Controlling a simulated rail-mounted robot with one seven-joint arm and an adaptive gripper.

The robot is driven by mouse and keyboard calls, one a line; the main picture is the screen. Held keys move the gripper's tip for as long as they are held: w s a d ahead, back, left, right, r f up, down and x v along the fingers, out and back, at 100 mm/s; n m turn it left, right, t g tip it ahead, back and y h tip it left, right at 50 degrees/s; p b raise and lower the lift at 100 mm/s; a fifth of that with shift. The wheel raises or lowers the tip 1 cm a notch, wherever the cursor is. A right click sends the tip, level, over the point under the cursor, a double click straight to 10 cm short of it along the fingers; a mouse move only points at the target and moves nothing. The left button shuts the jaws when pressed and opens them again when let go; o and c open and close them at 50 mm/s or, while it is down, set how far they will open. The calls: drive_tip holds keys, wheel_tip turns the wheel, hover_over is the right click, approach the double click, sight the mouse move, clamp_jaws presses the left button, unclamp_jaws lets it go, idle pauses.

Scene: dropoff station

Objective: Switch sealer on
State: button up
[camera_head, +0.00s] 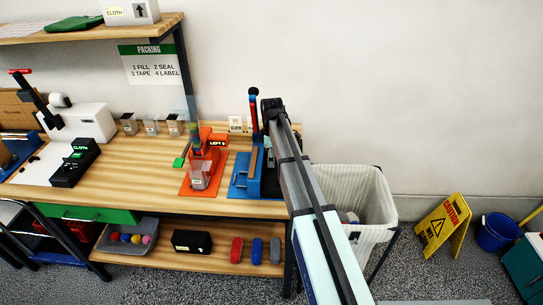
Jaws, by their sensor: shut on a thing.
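Only a dark part of my gripper (269,158) shows, close against the device. My fingertips, what they are shut on, and any switch there are hidden behind my arm. I cannot tell whether the sealer is on.
An orange station (186,187) with a clear bag-like item stands just left. A white machine (92,120) with a black lever and a black box (75,165) are farther left. A lined bin (375,200) stands right of the bench. A yellow caution sign (443,226) is on the floor.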

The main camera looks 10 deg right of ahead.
idle(0.3)
drive_tip(key=o, duration=1.2)
drive_tip(key=shift+c, duration=0.2)
wheel_tip(320, 180, up, 12)
drive_tip(key=shift+w+d, duration=0.15)
drive_tip(key=shift+w, duration=0.25)
